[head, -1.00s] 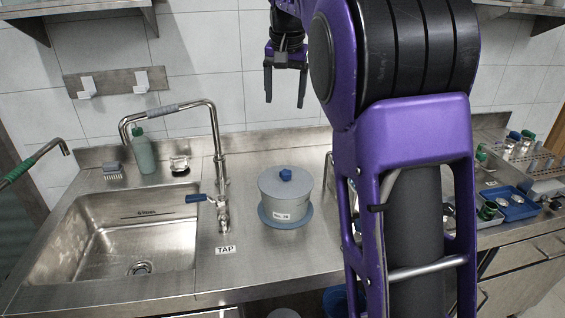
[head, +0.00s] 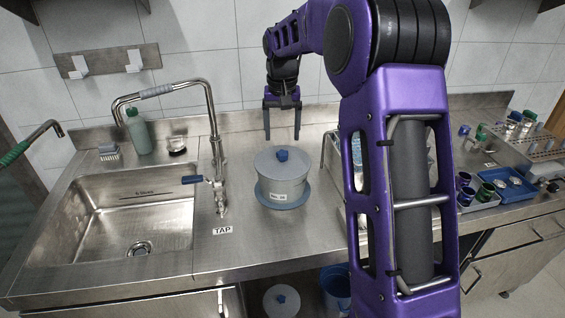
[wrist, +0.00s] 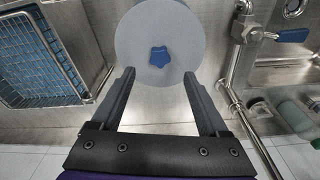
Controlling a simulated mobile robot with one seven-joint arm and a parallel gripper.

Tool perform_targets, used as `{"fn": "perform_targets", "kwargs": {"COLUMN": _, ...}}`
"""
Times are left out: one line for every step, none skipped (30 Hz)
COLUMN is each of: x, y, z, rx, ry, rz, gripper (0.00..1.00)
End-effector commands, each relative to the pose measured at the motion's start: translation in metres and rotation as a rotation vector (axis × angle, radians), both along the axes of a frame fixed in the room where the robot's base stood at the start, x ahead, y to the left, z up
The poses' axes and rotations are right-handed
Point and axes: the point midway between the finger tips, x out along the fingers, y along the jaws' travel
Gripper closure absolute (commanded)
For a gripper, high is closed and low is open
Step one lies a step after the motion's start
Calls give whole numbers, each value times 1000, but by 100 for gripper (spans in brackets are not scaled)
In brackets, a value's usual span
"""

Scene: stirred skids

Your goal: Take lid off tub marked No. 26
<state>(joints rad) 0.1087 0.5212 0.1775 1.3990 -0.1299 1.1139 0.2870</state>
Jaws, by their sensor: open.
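The grey tub (head: 283,188) stands on a blue round mat (head: 262,197) on the steel counter, right of the tap. A small white label with print too small to read for sure is on its front. Its grey lid (head: 265,163) is on, with a blue star-shaped knob (head: 282,155) in the middle. The lid (wrist: 140,38) and knob (wrist: 164,57) also show in the wrist view. My gripper (head: 282,138) is open and empty, pointing down, above and behind the tub. In the wrist view the fingertips (wrist: 160,76) are apart, just short of the knob, not touching it.
The tap (head: 216,170) and sink (head: 140,215) are left of the tub. A wire basket (wrist: 40,62) is on its other side. Another lidded tub (head: 281,300) and a blue bucket (head: 336,285) are below the counter. Trays with small jars (head: 487,192) are at right.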

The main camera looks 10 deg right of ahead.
Motion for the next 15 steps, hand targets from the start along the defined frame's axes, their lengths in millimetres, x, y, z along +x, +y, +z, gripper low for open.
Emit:
{"fn": "perform_targets", "kwargs": {"x": 0, "y": 0, "z": -5, "rx": 0, "ry": 2, "rz": 0, "gripper": 22}}
{"fn": "perform_targets", "kwargs": {"x": 0, "y": 0, "z": -7, "rx": 0, "ry": 1, "rz": 0, "gripper": 22}}
{"fn": "perform_targets", "kwargs": {"x": 1, "y": 0, "z": -9, "rx": 0, "ry": 1, "rz": 0, "gripper": 22}}
{"fn": "perform_targets", "kwargs": {"x": 1, "y": 0, "z": -10, "rx": 1, "ry": 0, "rz": 0, "gripper": 22}}
{"fn": "perform_targets", "kwargs": {"x": 1, "y": 0, "z": -12, "rx": 1, "ry": 1, "rz": 0, "gripper": 22}}
{"fn": "perform_targets", "kwargs": {"x": 1, "y": 0, "z": -15, "rx": 0, "ry": 2, "rz": 0, "gripper": 22}}
{"fn": "perform_targets", "kwargs": {"x": 0, "y": 0, "z": -19, "rx": 1, "ry": 3, "rz": 0, "gripper": 22}}
{"fn": "perform_targets", "kwargs": {"x": 0, "y": 0, "z": -23, "rx": 1, "ry": 3, "rz": 0, "gripper": 22}}
{"fn": "perform_targets", "kwargs": {"x": -1, "y": 0, "z": -30, "rx": 1, "ry": 4, "rz": 0, "gripper": 22}}
{"fn": "perform_targets", "kwargs": {"x": -1, "y": -1, "z": -35, "rx": 1, "ry": 3, "rz": 0, "gripper": 22}}
{"fn": "perform_targets", "kwargs": {"x": -1, "y": -1, "z": -39, "rx": 1, "ry": 3, "rz": 0, "gripper": 22}}
{"fn": "perform_targets", "kwargs": {"x": -1, "y": -1, "z": -45, "rx": 0, "ry": 4, "rz": 0, "gripper": 22}}
{"fn": "perform_targets", "kwargs": {"x": 0, "y": -1, "z": -49, "rx": 0, "ry": 3, "rz": 0, "gripper": 22}}
{"fn": "perform_targets", "kwargs": {"x": 0, "y": -1, "z": -53, "rx": 0, "ry": 2, "rz": -1, "gripper": 22}}
{"fn": "perform_targets", "kwargs": {"x": 1, "y": -1, "z": -56, "rx": 1, "ry": 2, "rz": -1, "gripper": 22}}
